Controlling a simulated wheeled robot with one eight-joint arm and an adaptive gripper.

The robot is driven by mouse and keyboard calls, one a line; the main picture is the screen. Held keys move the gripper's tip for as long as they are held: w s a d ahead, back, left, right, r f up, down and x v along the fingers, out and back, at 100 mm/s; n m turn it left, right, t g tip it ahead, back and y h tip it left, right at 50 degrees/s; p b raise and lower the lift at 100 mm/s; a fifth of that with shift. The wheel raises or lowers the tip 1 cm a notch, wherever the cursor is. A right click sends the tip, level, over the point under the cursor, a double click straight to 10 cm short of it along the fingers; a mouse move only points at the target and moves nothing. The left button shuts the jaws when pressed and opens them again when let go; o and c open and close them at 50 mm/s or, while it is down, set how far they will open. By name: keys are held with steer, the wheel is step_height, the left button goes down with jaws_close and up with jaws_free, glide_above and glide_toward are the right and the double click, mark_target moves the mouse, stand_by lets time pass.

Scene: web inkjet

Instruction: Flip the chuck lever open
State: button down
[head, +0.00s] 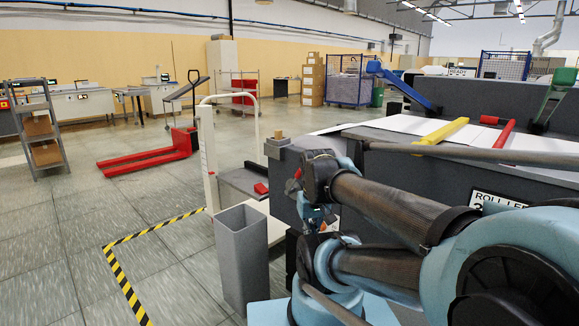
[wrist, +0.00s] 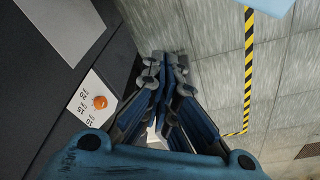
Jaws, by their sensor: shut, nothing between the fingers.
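No part in view is labelled as the chuck lever, and I cannot tell which one it is. In the head view a yellow bar (head: 441,132) and a red bar (head: 496,135) lie on top of the dark grey machine (head: 460,181). A blue lever-like arm (head: 403,86) and a green one (head: 557,89) stand behind them. My gripper (wrist: 165,64) is shut and empty in the wrist view, over floor beside the dark machine side. In that view an orange knob (wrist: 100,102) on a white scale plate (wrist: 84,118) is left of my fingers, apart from them.
A grey open bin (head: 243,258) and a white upright stand (head: 208,160) are left of my arm. A small red block (head: 261,188) lies on a dark shelf. A red pallet truck (head: 150,153) is farther back. Striped tape (head: 125,285) marks open floor.

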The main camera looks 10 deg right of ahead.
steer(key=w+a+r+n+g+h, duration=0.1)
steer(key=w+r+n, duration=0.2)
steer(key=w+r, duration=0.85)
steer(key=w+a+r+n+g+h, duration=0.1)
steer(key=w+r+n, duration=0.3)
steer(key=w+r, duration=0.75)
steer(key=w+a+f+n+g+h, duration=0.1)
steer(key=w+a+f+n, duration=0.1)
steer(key=w, duration=1.2)
steer(key=shift+w+a, duration=0.25)
steer(key=shift+a, duration=0.45)
steer(key=s+d+x, duration=0.1)
steer(key=d+x, duration=0.1)
steer(key=x, duration=1.1)
steer(key=shift+s+r, duration=0.4)
steer(key=shift+s, duration=0.15)
